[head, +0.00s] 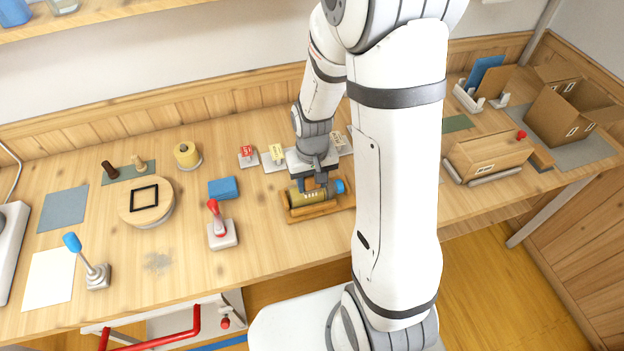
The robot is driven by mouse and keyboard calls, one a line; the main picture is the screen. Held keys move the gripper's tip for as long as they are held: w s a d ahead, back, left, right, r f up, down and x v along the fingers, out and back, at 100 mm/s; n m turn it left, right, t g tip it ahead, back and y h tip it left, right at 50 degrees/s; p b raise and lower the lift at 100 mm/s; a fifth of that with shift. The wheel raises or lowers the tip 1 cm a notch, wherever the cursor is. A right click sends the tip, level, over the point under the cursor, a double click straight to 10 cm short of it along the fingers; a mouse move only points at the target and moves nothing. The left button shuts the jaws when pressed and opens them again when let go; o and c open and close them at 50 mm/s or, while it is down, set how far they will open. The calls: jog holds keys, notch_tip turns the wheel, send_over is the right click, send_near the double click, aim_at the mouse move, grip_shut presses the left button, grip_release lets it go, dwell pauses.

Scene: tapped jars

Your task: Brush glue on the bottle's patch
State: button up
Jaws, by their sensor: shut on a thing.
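The bottle (298,199), olive-gold with a blue cap (340,186), lies on its side in a wooden cradle (323,212). Small pale marks show on its near side; I cannot tell whether they are the patch. My gripper (313,185) points down at the bottle from behind and is shut on it, with the fingers partly hidden. A red-handled tool (214,209) stands upright in a white block left of the cradle. A blue-headed tool (73,243) leans in a grey holder at the far left. I cannot tell which, if either, is the glue brush.
A blue block (223,188), a round wooden stand (134,208) and a yellow spool (186,153) are to the left. Small tagged stands (248,156) stand behind. A wooden box (490,156) and an open carton (565,115) are at right.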

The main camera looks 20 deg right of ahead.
jog(key=shift+r+p, duration=2.45)
jog(key=shift+r, duration=1.05)
jog(key=w+f, duration=0.3)
jog(key=w+f+b, duration=0.1)
jog(key=w+f, duration=0.2)
jog(key=w+f+b, duration=0.1)
jog(key=w+f, duration=0.2)
jog(key=f, duration=0.1)
jog(key=shift+w+d, duration=0.3)
jog(key=shift+w, duration=0.05)
jog(key=shift+r, duration=0.1)
jog(key=shift+r, duration=0.1)
